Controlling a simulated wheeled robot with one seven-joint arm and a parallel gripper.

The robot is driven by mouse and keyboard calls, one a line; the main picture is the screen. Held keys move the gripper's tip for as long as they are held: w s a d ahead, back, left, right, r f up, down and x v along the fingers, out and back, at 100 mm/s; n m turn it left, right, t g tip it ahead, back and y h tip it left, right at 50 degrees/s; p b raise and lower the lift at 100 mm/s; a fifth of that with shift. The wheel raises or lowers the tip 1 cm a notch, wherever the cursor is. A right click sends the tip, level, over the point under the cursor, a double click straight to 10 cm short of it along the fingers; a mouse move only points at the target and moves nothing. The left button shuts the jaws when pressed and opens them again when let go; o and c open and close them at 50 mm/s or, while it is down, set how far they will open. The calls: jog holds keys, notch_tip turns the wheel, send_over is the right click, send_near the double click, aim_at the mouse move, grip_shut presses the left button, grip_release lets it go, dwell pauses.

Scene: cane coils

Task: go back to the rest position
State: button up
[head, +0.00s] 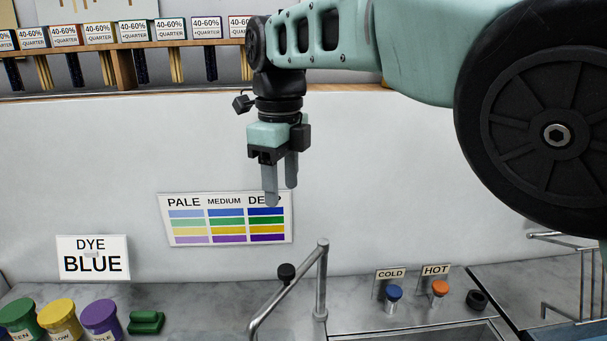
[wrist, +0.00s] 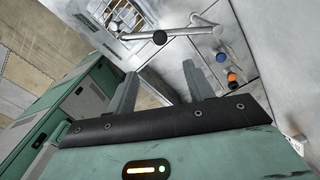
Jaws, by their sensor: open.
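My gripper (head: 281,194) hangs from my teal arm in the head view, with its fingers pointing down. It is in front of the white wall, over the right part of the colour chart, and well above the counter. In the wrist view the two grey fingers (wrist: 160,92) stand apart with nothing between them. The gripper is open and empty.
A steel tap (head: 321,280) rises from the counter below. Blue cold (head: 393,293) and orange hot (head: 440,288) knobs stand right of it. Dye pots, including a purple one (head: 101,317), are at lower left. A shelf of labelled boxes (head: 133,30) runs along the top.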

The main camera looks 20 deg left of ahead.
jog(key=s+d+f+n+g+y+b, duration=0.1)
jog(key=s+d+f+n+b, duration=0.15)
jog(key=d+n, duration=0.3)
jog(key=s+d+f+n+y+b, duration=0.1)
jog(key=d+f+n+b, duration=0.1)
jog(key=d+f+n, duration=0.4)
jog(key=s+d+f+n+b, duration=0.2)
jog(key=s+d+f+n, duration=0.4)
jog(key=s+d+n, duration=0.2)
jog(key=s+d+f+n+t+h+b, duration=0.1)
jog(key=s+d+f+n+b, duration=0.1)
jog(key=s+d+f+n, duration=0.4)
jog(key=s+d+n, duration=0.2)
jog(key=s+d, duration=0.3)
jog(key=shift+d+f, duration=0.15)
jog(key=shift+d, duration=0.25)
